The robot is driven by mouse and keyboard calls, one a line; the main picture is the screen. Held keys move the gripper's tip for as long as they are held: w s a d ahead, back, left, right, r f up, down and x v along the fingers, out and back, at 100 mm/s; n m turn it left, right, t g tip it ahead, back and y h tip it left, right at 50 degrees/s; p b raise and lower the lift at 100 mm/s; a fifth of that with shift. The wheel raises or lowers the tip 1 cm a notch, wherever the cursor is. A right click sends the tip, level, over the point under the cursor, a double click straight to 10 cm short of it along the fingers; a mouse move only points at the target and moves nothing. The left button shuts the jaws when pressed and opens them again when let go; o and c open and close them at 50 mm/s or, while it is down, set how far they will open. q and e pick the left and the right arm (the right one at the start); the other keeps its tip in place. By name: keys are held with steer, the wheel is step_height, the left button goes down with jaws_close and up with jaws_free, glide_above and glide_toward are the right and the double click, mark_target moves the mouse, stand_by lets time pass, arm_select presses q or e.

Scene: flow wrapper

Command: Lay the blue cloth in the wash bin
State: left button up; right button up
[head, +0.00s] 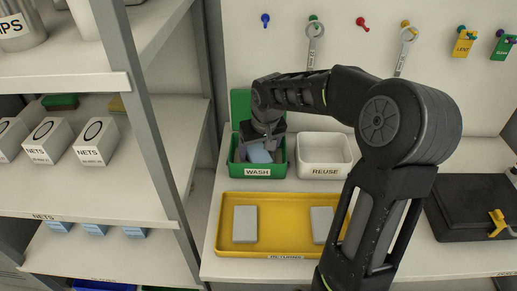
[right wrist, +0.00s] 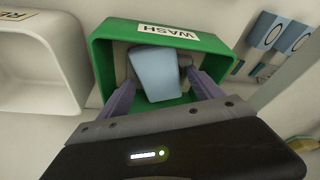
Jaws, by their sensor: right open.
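The blue cloth (head: 260,153) is a light blue folded piece inside the green wash bin (head: 280,172) in the head view. In the right wrist view the cloth (right wrist: 157,72) lies tilted within the walls of the wash bin (right wrist: 101,65). My right gripper (head: 264,146) reaches down over the bin from above. In the right wrist view its two purple-grey fingers (right wrist: 156,86) are spread apart on either side of the cloth, with a gap visible beside it. Part of the cloth is hidden by the gripper in the head view. My left gripper is not in view.
A white reuse bin (head: 325,169) stands right of the wash bin. A yellow returns tray (head: 280,225) with two grey blocks lies in front. A grey shelf post (head: 150,110) rises close on the left. A black case (head: 465,215) lies at the right.

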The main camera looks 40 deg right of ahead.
steer(key=shift+r+p, duration=0.5)
steer(key=shift+r, duration=0.05)
steer(key=v, duration=1.2)
steer(key=shift+a, duration=0.1)
